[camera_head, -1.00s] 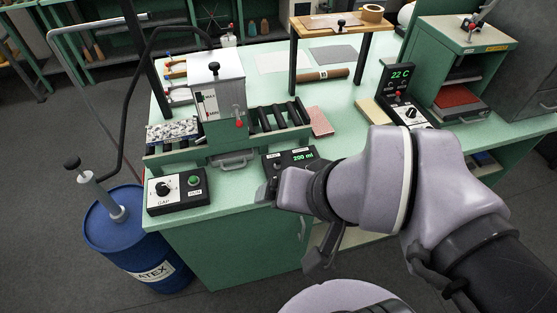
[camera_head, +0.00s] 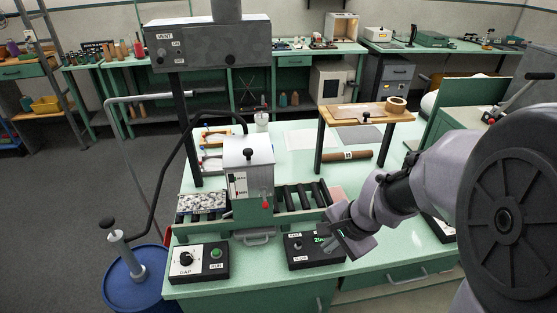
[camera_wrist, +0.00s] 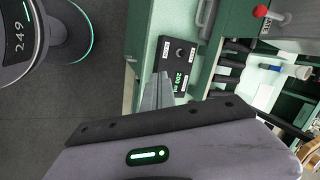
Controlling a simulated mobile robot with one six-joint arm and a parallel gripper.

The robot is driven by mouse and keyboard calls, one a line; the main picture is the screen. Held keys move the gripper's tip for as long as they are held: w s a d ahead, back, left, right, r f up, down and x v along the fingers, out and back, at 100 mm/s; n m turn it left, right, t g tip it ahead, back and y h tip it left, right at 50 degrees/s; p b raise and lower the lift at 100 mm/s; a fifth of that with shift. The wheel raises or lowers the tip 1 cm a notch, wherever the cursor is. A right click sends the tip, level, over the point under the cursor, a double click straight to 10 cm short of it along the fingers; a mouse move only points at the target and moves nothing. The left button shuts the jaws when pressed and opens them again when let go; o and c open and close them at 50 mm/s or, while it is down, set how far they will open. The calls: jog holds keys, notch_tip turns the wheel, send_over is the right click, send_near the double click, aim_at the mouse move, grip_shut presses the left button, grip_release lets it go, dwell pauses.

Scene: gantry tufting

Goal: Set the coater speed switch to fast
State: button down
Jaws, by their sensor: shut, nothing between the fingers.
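The coater speed switch (camera_head: 298,246) is a small dark knob or toggle on a black control box (camera_head: 299,262) at the front edge of the green bench. A label above it looks like FAST and one below like SLOW; which way it is set is too small to tell. In the wrist view the switch (camera_wrist: 180,53) shows sideways beside a green "200 ml" display (camera_wrist: 181,84). My gripper (camera_head: 337,240) is shut and empty, just right of the box, hiding part of the display. In the wrist view my gripper (camera_wrist: 160,80) points toward the box, apart from the switch.
The coater (camera_head: 246,175) with a red-knobbed lever stands behind the box. A GAP control box (camera_head: 200,262) with a green button is to the left. A blue drum (camera_head: 135,292) stands at the bench's left end. A wooden stand (camera_head: 365,116) is behind.

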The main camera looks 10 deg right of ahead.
aim_at(299, 245)
jog(key=shift+f, duration=0.1)
jog(key=b+x, duration=0.5)
jog(key=x, duration=0.5)
jog(key=shift+f, duration=0.15)
jog(key=w, duration=0.1)
jog(key=w+a, duration=0.1)
jog(key=w, duration=0.1)
jog(key=shift+a+p, duration=0.3)
jog(key=shift+w+a, duration=0.15)
jog(key=shift+w, duration=0.15)
jog(key=shift+r, duration=0.2)
